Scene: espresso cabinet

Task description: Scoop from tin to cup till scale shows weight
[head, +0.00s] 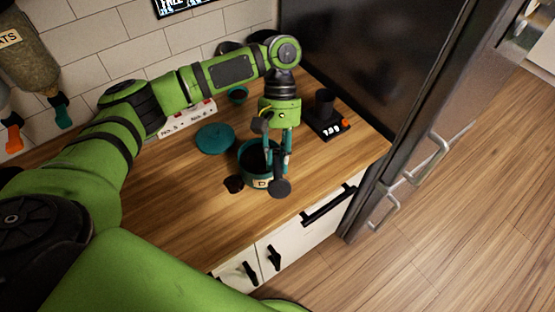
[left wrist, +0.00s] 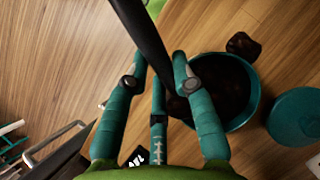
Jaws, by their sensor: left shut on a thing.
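The teal tin (head: 246,180) stands open on the wooden counter, with dark contents and a partly hidden label. It also shows in the left wrist view (left wrist: 251,79). My left gripper (head: 277,170) points down at the tin's right side. It is shut on a dark, long-handled scoop (left wrist: 143,38); the scoop's lower end is near the tin's rim, and I cannot tell whether it holds anything. A black cup (head: 325,101) stands on the black scale (head: 318,124) to the right. The scale's lit digits are too small to read surely. My right gripper is not in view.
A teal lid (head: 215,138) lies behind the tin. A small dark object (head: 233,184) lies beside it. A dark tall panel (head: 345,60) bounds the counter at right.

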